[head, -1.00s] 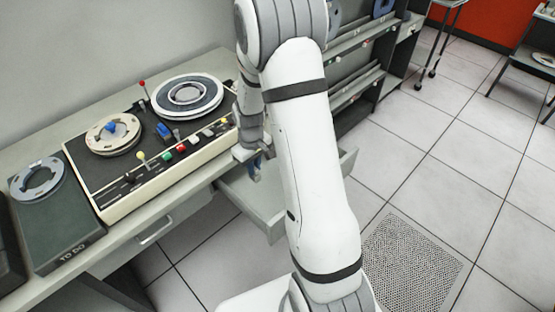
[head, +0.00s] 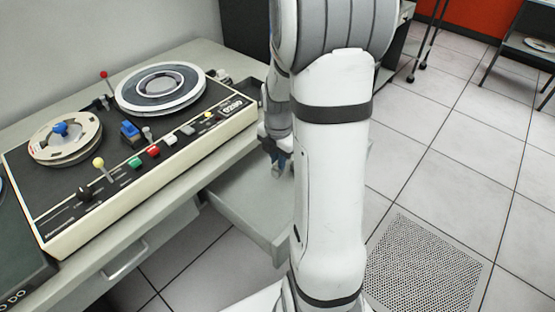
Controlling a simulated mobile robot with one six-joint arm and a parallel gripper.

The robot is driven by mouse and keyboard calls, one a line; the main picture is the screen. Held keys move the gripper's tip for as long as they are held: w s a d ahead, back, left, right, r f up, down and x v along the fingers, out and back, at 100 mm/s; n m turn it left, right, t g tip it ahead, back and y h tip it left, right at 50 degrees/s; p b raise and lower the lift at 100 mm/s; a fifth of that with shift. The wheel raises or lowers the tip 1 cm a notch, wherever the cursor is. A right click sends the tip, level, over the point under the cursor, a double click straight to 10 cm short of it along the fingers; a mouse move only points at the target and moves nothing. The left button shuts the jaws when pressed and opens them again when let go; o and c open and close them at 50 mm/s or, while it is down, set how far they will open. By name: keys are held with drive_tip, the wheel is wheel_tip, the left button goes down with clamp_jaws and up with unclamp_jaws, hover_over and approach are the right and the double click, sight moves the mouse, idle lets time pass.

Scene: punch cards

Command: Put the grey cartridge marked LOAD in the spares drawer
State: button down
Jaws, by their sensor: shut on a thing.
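An open drawer (head: 235,208) sticks out from under the desk, right of the tape deck; my arm covers its right part. I cannot read a label on it. My gripper (head: 277,163) is over the drawer, pointing down and partly behind my arm. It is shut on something. No grey cartridge marked LOAD can be made out. How high the gripper is above the drawer floor is unclear.
A tape deck (head: 128,140) with reels, levers and coloured buttons stands on the desk (head: 200,55). A closed drawer with a handle (head: 125,260) is below it. A floor grille (head: 420,265) and clear tiles lie to the right.

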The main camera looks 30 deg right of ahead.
sight(279, 176)
drive_tip(key=shift+d+f+b, duration=0.1)
drive_tip(key=shift+f+b, duration=1.8)
drive_tip(key=shift+f, duration=0.6)
drive_tip(key=shift+f+b, duration=0.85)
drive_tip(key=shift+f, duration=0.45)
drive_tip(key=shift+f+b, duration=0.9)
drive_tip(key=shift+f, duration=0.35)
drive_tip(key=c, duration=1.3)
unclamp_jaws()
drive_tip(key=shift+c, duration=1.1)
drive_tip(key=shift+r, duration=0.1)
drive_tip(key=shift+r+p, duration=3.2)
drive_tip(key=shift+r, duration=0.75)
